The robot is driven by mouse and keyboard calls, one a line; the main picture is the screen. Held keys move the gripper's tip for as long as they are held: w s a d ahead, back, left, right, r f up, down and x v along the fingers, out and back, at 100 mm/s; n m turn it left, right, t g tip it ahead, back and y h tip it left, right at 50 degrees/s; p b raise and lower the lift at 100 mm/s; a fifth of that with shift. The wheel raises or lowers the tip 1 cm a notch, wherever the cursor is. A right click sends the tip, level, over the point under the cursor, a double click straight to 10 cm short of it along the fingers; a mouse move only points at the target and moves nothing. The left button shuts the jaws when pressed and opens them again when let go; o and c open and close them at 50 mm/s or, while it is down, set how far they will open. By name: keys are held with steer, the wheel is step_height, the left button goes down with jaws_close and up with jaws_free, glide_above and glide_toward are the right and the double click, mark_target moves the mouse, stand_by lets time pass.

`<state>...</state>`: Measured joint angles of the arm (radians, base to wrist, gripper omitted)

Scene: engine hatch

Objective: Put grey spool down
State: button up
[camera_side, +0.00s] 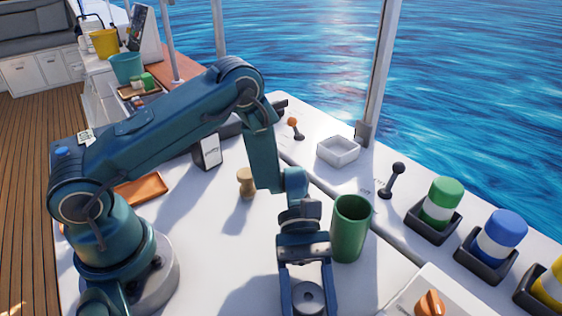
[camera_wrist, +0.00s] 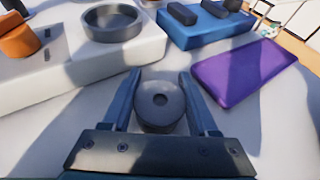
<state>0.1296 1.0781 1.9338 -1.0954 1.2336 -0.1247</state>
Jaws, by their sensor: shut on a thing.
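A green cup (camera_side: 350,228) stands just right of my gripper. A white box with an orange knob (camera_side: 430,303) is at lower right. The wrist view shows a grey round dish (camera_wrist: 112,22), a purple slab (camera_wrist: 245,72) and a blue box (camera_wrist: 205,27). A wooden piece (camera_side: 246,183) stands further back.

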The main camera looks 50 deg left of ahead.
steer(key=shift+f, duration=0.1)
steer(key=o, duration=1.4)
steer(key=shift+c, duration=0.2)
